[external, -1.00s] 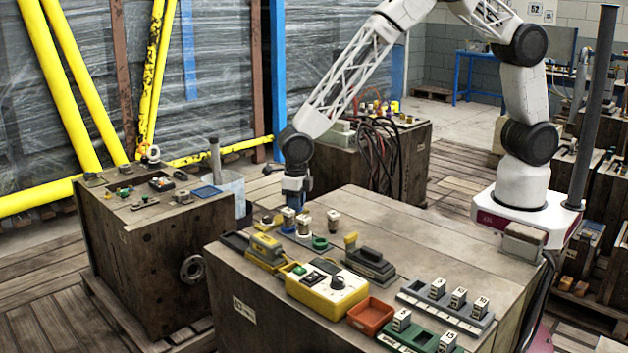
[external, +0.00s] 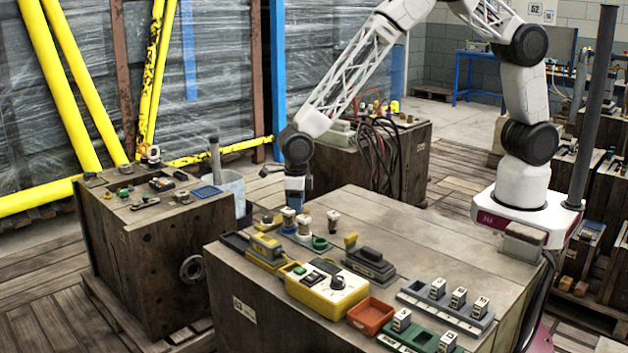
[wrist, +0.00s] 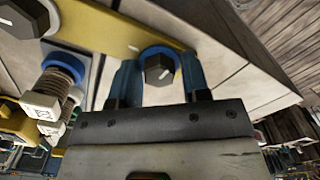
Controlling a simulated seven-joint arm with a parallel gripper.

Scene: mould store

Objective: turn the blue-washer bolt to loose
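In the wrist view a dark hex bolt head (wrist: 158,70) with a white mark line sits in a blue washer (wrist: 150,51) on a yellow strip (wrist: 110,27). The mark points up and slightly right. My gripper (wrist: 160,76) is open, with one blue finger on each side of this bolt head; gaps show, and contact is not clear. In the external view my gripper (external: 295,199) points down at the far left of the near crate top (external: 430,240); the bolt head is hidden or too small to tell there.
In the wrist view a threaded post (wrist: 55,80) with another blue ring and white-tagged pieces stand to the left. The external view shows a yellow control box (external: 328,291), a red tray (external: 370,316) and numbered blocks (external: 458,297). The crate's right rear top is clear.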

